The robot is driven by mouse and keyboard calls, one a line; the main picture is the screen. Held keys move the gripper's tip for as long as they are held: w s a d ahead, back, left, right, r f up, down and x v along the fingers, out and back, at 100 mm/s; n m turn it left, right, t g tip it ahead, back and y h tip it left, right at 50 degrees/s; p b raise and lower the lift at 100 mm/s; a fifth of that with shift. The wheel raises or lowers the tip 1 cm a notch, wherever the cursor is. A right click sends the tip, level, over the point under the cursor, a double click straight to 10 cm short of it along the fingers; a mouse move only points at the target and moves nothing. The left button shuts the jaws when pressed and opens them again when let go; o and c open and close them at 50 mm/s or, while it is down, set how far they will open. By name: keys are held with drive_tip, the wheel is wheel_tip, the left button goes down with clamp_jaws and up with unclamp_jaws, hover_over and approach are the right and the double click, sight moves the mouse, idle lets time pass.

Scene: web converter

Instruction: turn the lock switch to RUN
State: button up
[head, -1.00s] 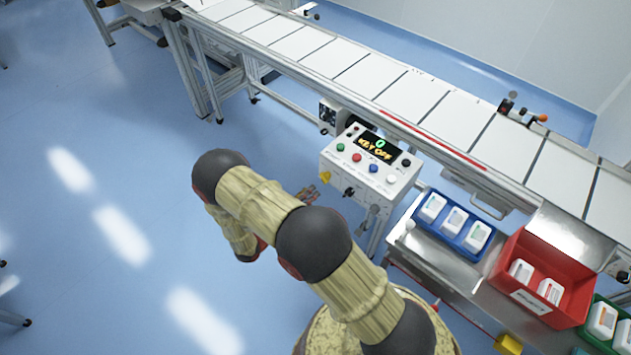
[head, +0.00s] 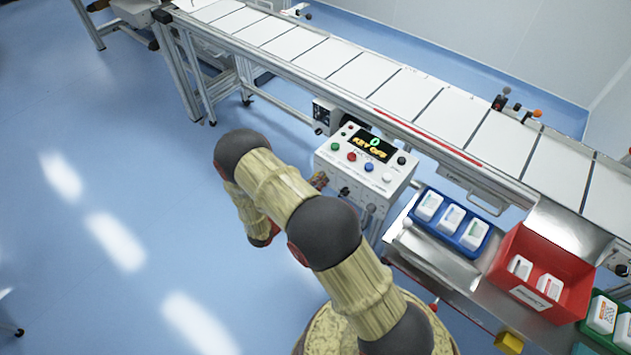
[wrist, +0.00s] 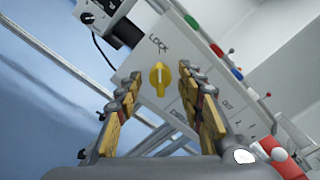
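The lock switch (wrist: 159,78) is a yellow knob under the word LOCK on the front of the white control box. In the wrist view it stands between my fingertips and beyond them, and I see no contact. My gripper (wrist: 160,95) is open, one finger on each side of the knob. In the head view the control box (head: 375,179) stands beside the conveyor, and its display (head: 369,148) reads 0 and KEY OFF. My gripper (head: 319,181) is at the box's left front there, partly hidden by my arm. The knob is hidden in that view.
A conveyor (head: 400,92) with white sheets runs behind the box. Right of the box, a steel table (head: 432,248) holds a blue tray (head: 468,243) of white bottles and a red bin (head: 570,314).

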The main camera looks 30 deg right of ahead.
clamp_jaws()
drive_tip(key=shift+m, duration=0.3)
idle(0.3)
drive_tip(key=shift+s+m+b, duration=0.1)
drive_tip(key=shift+m+b, duration=1.95)
drive_tip(key=shift+m, duration=6.55)
drive_tip(key=shift+f, duration=0.1)
drive_tip(key=shift+o, duration=0.8)
unclamp_jaws()
